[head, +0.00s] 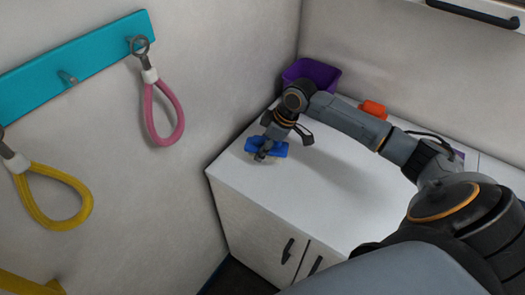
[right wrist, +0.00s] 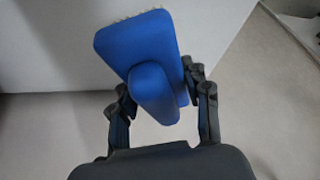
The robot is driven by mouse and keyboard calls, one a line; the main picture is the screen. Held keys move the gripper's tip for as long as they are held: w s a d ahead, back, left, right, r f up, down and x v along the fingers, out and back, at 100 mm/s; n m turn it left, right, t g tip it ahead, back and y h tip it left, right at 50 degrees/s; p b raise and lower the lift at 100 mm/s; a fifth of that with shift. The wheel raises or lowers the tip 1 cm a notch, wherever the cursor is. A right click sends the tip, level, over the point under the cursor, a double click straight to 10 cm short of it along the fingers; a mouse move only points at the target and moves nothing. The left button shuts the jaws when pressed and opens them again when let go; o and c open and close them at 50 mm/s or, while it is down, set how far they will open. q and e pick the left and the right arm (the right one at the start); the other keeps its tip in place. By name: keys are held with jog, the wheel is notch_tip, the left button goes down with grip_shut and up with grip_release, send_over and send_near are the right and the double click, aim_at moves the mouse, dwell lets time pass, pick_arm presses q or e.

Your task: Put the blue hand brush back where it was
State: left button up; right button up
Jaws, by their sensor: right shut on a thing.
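The blue hand brush (head: 278,150) is in my right gripper (head: 266,148), over the white countertop (head: 330,200) near its left end. In the right wrist view the brush (right wrist: 125,48) shows its flat blue back, a raised blue handle and pale bristles along the far edge. The fingers of my right gripper (right wrist: 160,100) close on the handle from both sides. I cannot tell whether the brush touches the countertop. My left gripper is not in view.
A purple bin (head: 322,76) stands at the back corner of the countertop, with an orange object (head: 373,109) to its right. A teal rail (head: 75,68) on the left wall holds a pink loop (head: 150,115) and a yellow loop (head: 80,212). The countertop's front is clear.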

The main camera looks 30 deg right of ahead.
jog(key=shift+w+d+f, duration=0.1)
jog(key=shift+w+f, duration=0.15)
notch_tip(320, 180, down, 2)
jog(key=shift+f+p, duration=0.1)
jog(key=shift+p, duration=0.65)
jog(key=shift+f, duration=0.55)
jog(key=o, duration=1.1)
jog(key=shift+f, duration=0.15)
jog(key=b+v, duration=0.2)
jog(key=v, duration=1)
